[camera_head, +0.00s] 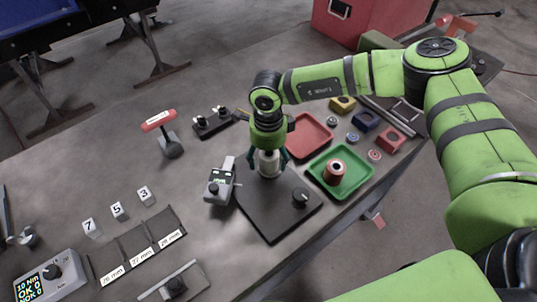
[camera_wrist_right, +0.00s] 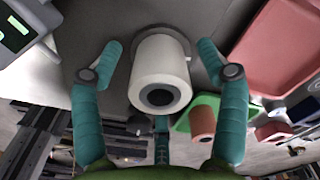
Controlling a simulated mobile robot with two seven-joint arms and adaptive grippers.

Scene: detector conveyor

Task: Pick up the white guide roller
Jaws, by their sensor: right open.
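The white guide roller (camera_head: 269,168) stands upright on a dark plate (camera_head: 268,228) in the head view. In the right wrist view the white roller (camera_wrist_right: 158,72) is seen end-on, with a dark bore. My right gripper (camera_head: 268,156) is above and around the roller. Its teal fingers are open on both sides of the roller in the wrist view (camera_wrist_right: 160,55), with visible gaps between them and the roller. Part of the roller is hidden by the fingers in the head view. My left gripper is not in view.
A green tray (camera_head: 319,169) with a reddish roller (camera_head: 334,171) stands close right of the gripper. A red tray (camera_head: 300,148) lies behind it. A grey gauge device (camera_head: 217,186) is close on the left. A black knob (camera_head: 300,197) sits on the plate.

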